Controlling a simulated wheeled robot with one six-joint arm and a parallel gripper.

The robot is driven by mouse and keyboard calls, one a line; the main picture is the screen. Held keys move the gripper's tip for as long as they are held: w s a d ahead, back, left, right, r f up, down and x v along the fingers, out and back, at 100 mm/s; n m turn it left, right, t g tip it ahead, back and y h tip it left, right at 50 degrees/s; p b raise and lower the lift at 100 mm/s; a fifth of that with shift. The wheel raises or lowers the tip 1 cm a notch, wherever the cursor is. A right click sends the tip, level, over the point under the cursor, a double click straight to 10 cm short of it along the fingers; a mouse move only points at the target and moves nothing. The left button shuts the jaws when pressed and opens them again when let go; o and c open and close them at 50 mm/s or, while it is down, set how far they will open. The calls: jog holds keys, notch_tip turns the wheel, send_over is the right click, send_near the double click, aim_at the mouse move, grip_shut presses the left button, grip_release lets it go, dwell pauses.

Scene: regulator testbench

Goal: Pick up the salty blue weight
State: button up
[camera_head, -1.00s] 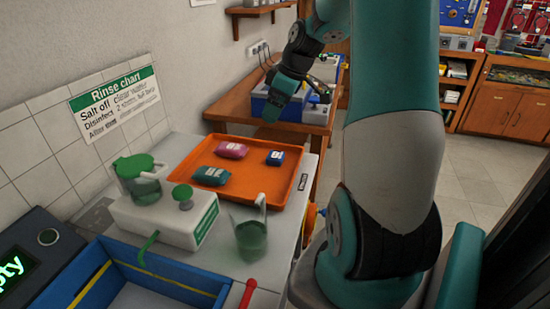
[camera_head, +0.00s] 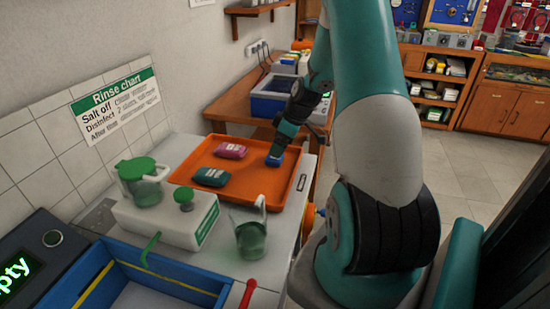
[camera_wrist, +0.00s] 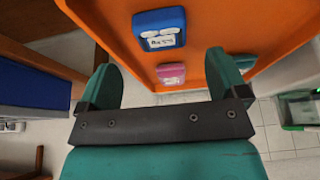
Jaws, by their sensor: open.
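The blue weight (camera_wrist: 159,24) with a white label and pale whitish spots lies on the orange tray. It shows at the top of the wrist view, ahead of my fingers and roughly between their lines. In the head view only a bit of the blue weight (camera_head: 273,161) shows beneath my gripper (camera_head: 280,150), which hides the rest. In the wrist view my gripper (camera_wrist: 160,70) is open with nothing between its two teal fingers. I cannot tell if it touches the weight.
A pink weight (camera_head: 231,151) and a teal weight (camera_head: 211,177) share the orange tray (camera_head: 250,201). A white rinse unit (camera_head: 165,216), a clear jug (camera_head: 250,238) and a blue bin (camera_head: 180,283) stand nearer.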

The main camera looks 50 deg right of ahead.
aim_at(270, 161)
jog(key=p+x, duration=0.1)
jog(key=x, duration=0.4)
jog(key=shift+s, duration=0.15)
jog(key=shift+r, duration=0.1)
jog(key=c, duration=1.3)
